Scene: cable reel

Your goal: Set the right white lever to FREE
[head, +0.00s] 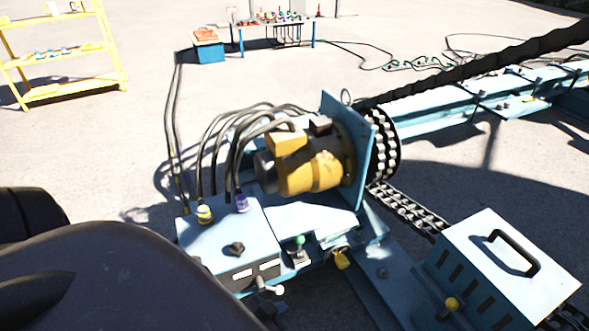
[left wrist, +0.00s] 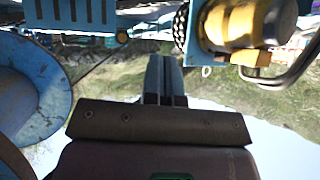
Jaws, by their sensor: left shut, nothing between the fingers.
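A white-knobbed lever (head: 275,289) stands at the front of the blue control box (head: 225,236), below its two white labels. The label text is too small to read, so I cannot tell the lever's setting. Any second white lever is not visible. My left arm's dark bulk fills the lower left of the head view, close to the control box, and hides its lower front. My left gripper (left wrist: 165,80) shows in the left wrist view with its fingers together and empty. No lever shows at its fingertips. My right gripper is not in view.
A green-knobbed lever (head: 299,241) and a black knob (head: 235,248) are nearby. A yellow motor (head: 312,172) with hoses stands behind, and a chain (head: 405,208) runs to a blue-white cover (head: 512,265). A yellow shelf (head: 70,88) and blue table (head: 275,24) are far back.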

